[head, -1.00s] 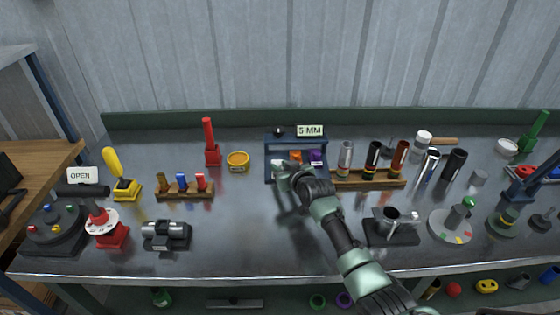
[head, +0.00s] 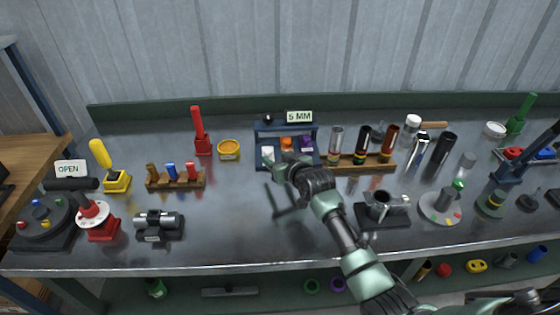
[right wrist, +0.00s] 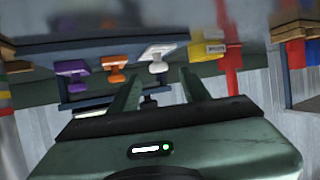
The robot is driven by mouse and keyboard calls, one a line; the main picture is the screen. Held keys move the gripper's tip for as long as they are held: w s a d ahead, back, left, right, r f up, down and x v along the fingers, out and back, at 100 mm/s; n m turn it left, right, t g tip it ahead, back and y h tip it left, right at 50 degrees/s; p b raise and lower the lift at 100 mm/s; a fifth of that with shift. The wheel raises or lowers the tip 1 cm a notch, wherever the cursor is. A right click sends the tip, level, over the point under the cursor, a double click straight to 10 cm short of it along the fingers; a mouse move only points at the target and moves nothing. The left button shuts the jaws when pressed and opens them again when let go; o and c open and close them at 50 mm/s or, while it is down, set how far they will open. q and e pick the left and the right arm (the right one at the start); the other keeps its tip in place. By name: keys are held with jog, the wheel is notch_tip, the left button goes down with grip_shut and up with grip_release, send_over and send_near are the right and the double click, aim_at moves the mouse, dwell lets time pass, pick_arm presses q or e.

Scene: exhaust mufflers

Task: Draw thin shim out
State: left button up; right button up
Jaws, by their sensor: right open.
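A dark blue rack (head: 317,128) with a "5 MM" sign (head: 299,116) stands at the back middle of the table. It holds three tabbed pieces side by side: white (head: 267,151), orange (head: 287,143) and purple (head: 306,142). They also show in the right wrist view as white (right wrist: 160,53), orange (right wrist: 114,67) and purple (right wrist: 73,70). I cannot tell their thicknesses. My right gripper (head: 272,166) is just in front of the white piece. In the right wrist view its fingers (right wrist: 160,82) are apart and empty, with the white piece beyond them. My left gripper is not in view.
A grey clamp block (head: 382,211) is nearer the front.

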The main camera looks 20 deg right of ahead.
jog(key=shift+v, duration=1.75)
